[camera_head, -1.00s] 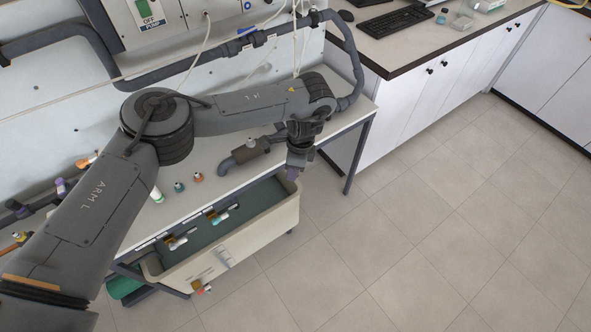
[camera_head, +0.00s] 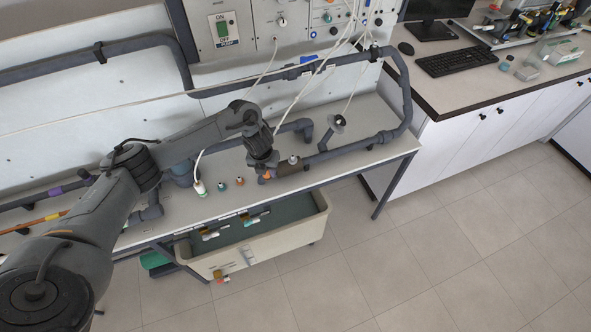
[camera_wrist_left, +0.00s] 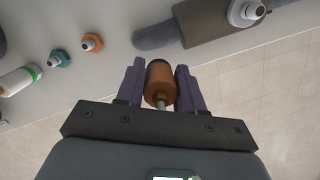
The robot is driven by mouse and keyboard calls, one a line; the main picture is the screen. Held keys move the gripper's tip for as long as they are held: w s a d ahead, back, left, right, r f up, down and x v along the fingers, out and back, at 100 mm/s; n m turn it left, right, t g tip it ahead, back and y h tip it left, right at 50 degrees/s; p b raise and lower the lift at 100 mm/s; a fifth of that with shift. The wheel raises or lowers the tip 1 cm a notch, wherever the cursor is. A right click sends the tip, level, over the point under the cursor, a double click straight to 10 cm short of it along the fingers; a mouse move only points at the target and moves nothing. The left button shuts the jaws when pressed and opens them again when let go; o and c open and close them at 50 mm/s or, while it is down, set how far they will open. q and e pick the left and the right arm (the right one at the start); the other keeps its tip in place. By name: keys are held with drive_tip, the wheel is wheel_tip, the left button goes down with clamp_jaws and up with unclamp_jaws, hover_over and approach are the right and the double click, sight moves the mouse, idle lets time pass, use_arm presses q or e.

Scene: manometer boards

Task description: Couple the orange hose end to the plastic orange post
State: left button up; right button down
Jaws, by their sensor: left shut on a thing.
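My left gripper (camera_head: 265,173) is at the front edge of the bench. It is shut on an orange cylindrical piece with a dark end and a metal tip, apparently the orange hose end (camera_wrist_left: 160,82). This piece sits between the two purple-grey fingers (camera_wrist_left: 161,90) in the left wrist view. A small orange fitting with a pale nozzle (camera_head: 240,181) stands on the bench to the left of the gripper. It also shows in the left wrist view (camera_wrist_left: 92,42), apart from the held piece. I cannot tell whether it is the orange post. My right gripper is out of view.
A grey pipe with a brown block (camera_wrist_left: 205,20) lies close beside the gripper. A cream trough (camera_head: 300,232) is below the bench edge. Thin white hoses hang from the panel.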

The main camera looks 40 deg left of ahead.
use_arm(q)
drive_tip(key=s+a, duration=0.1)
drive_tip(key=a, duration=0.2)
drive_tip(key=s+a+r+p, duration=0.1)
drive_tip(key=s+a, duration=0.1)
drive_tip(key=a, duration=0.1)
drive_tip(key=s+a, duration=0.2)
drive_tip(key=a, duration=0.1)
drive_tip(key=shift+s+a+r, duration=0.15)
drive_tip(key=shift+r, duration=0.1)
drive_tip(key=shift+a+f, duration=0.15)
drive_tip(key=shift+f, duration=0.2)
drive_tip(key=shift+f+b, duration=1.65)
drive_tip(key=shift+f, duration=0.2)
drive_tip(key=shift+f+b, duration=0.35)
drive_tip(key=shift+f, duration=0.25)
drive_tip(key=shift+f+b, duration=0.6)
drive_tip(key=shift+f, duration=0.25)
drive_tip(key=o, duration=1.1)
